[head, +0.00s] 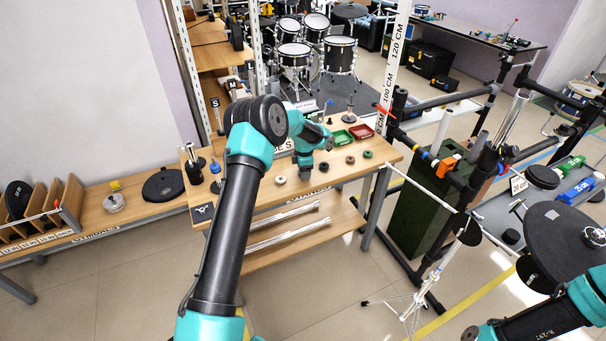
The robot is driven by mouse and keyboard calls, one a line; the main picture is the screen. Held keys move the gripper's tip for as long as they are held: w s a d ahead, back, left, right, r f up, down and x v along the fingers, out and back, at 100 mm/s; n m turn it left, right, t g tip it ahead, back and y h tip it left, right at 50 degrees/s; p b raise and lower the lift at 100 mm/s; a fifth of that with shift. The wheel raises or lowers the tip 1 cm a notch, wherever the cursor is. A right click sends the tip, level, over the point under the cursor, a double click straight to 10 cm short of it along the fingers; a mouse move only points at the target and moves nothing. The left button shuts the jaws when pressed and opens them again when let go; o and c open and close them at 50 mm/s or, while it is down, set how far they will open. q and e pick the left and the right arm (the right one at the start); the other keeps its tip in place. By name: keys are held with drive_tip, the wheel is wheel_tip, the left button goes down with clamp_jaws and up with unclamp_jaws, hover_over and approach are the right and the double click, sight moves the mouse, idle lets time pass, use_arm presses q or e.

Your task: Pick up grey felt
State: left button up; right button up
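Several small round felts lie on the wooden table. A pale, greyish one (280,180) lies at the left of the row and looks like the grey felt.
A green tray (340,138) and a red tray (361,131) stand at the back right of the table (388,163). Metal posts on a dark stand (193,172) are at the left end. A cymbal stand (414,300) and black rack are to the right.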

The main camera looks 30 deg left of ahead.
use_arm(q)
drive_tip(key=c, duration=0.8)
drive_tip(key=shift+o, duration=0.2)
drive_tip(key=shift+r, duration=0.15)
drive_tip(key=shift+r, duration=1.6)
drive_tip(key=s+d+r, duration=0.1)
drive_tip(key=s+d, duration=0.7)
drive_tip(key=s, duration=0.5)
drive_tip(key=shift+s+d+r, duration=0.15)
drive_tip(key=shift+s+r, duration=0.1)
drive_tip(key=shift+s, duration=0.1)
